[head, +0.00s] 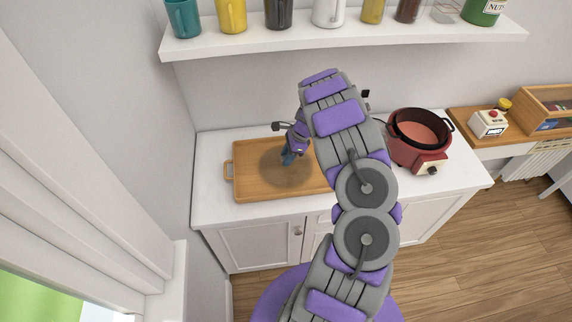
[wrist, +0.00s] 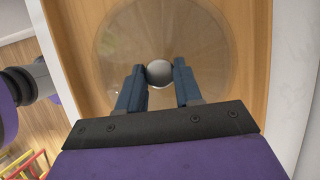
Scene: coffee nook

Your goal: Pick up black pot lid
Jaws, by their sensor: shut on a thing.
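The pot lid (head: 272,174) is a round, see-through disc, tinted brownish, over the wooden tray (head: 243,150) on the white counter. It also fills the upper middle of the wrist view (wrist: 122,42), with a round grey knob (wrist: 159,71) at its centre. My gripper (head: 288,160) reaches down to the lid's middle. In the wrist view its two dark blue fingers (wrist: 159,82) stand on either side of the knob and are shut on it. I cannot tell whether the lid touches the tray. The tray's right end is hidden behind my arm.
A red cooker (head: 420,158) with a dark-rimmed pot stands on the counter right of my arm. A wall shelf (head: 340,40) with mugs and jars runs above. A wooden side surface (head: 480,122) holds a small white box with a red button (head: 489,122).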

